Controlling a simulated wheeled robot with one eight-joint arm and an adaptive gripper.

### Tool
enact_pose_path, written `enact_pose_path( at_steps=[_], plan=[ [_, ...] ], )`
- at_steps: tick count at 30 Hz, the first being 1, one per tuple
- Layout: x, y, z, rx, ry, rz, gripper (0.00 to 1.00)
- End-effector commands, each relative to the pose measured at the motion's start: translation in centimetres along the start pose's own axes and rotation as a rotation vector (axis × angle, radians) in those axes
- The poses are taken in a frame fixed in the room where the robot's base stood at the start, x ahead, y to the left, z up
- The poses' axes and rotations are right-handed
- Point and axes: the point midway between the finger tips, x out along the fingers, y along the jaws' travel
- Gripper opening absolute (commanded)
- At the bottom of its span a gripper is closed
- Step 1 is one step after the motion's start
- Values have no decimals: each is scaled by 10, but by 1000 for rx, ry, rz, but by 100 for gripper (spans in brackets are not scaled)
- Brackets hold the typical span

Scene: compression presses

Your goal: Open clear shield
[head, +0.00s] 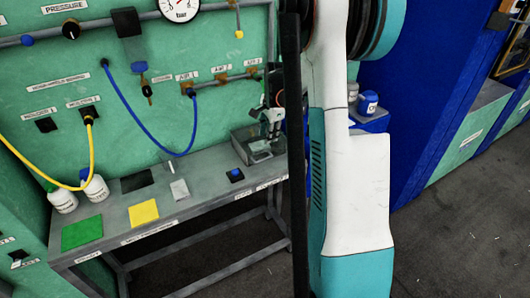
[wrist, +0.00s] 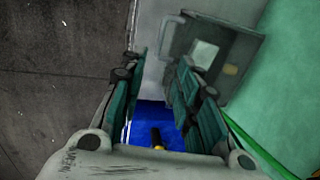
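A small grey press box (head: 240,150) stands at the right end of the grey bench, close to the wall. A pale, see-through panel (head: 260,146) shows at it; I take this for the clear shield. In the wrist view the grey frame (wrist: 232,48) with a pale window (wrist: 205,53) lies beyond the right finger. My gripper (head: 270,126) is just above the box in the head view. In the wrist view its two fingers (wrist: 162,65) stand apart with nothing held between them. The right finger partly covers the box. Whether it touches the shield, I cannot tell.
The bench (head: 208,195) also holds a yellow pad (head: 144,211), a green pad (head: 82,232), white bottles (head: 95,188) and a black-and-blue button (head: 236,175). A blue hose (head: 140,125) hangs from the green wall. A blue surface (wrist: 150,118) shows between the fingers.

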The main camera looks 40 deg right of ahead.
Motion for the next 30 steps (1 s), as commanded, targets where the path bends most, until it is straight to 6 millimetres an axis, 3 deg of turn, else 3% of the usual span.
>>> enact_pose_path(
  at_steps=[5,18,24,30],
  plan=[
    [23,0,0,-1,0,0,30],
    [106,0,0,-2,0,-1,30],
    [129,0,0,-3,0,-2,30],
    [136,0,1,-3,0,-2,30]
  ],
)
